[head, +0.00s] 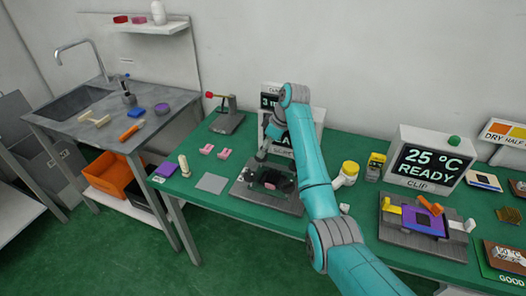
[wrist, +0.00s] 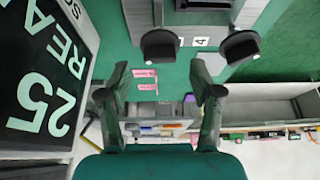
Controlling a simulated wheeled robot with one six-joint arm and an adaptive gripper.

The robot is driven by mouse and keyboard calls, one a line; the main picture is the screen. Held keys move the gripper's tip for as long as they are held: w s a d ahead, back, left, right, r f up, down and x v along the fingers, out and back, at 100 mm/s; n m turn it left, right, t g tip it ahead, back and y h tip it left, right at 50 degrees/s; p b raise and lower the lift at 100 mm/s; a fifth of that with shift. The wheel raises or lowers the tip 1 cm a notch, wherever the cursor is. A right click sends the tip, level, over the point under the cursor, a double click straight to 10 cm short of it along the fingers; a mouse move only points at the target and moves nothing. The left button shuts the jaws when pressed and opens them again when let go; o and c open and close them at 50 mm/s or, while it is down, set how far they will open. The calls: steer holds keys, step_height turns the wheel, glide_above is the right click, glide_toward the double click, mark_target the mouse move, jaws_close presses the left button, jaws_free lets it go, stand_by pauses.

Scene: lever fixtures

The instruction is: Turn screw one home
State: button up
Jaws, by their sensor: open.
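A grey fixture plate (head: 252,196) with a dark middle and a small pink part lies on the green bench. My gripper (head: 262,155) is above the back left of this plate, pointing down. In the wrist view my gripper (wrist: 162,82) has its fingers spread apart, with nothing held between them. Two dark rounded pieces, a left one (wrist: 158,46) and a right one (wrist: 240,48), show beyond the fingers, with a white label reading 4 (wrist: 201,42) between them. I cannot pick out screw one in either view. My arm hides part of the display behind the plate.
A red-tipped lever stand (head: 229,118), pink blocks (head: 223,153) and a grey square (head: 212,183) lie to the left. A yellow-topped jar (head: 348,172), a display reading 25 °C READY CLIP (head: 429,160) and a purple fixture part (head: 424,222) stand right.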

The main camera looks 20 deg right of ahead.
steer(key=shift+x, duration=1.4)
steer(key=c, duration=1.1)
steer(key=shift+c, duration=0.2)
steer(key=m+t+h, duration=0.1)
steer(key=m, duration=0.3)
steer(key=shift+s+a, duration=0.1)
steer(key=m+h, duration=0.1)
steer(key=m, duration=0.1)
steer(key=m+h, duration=0.1)
steer(key=m, duration=0.2)
steer(key=shift+t, duration=0.4)
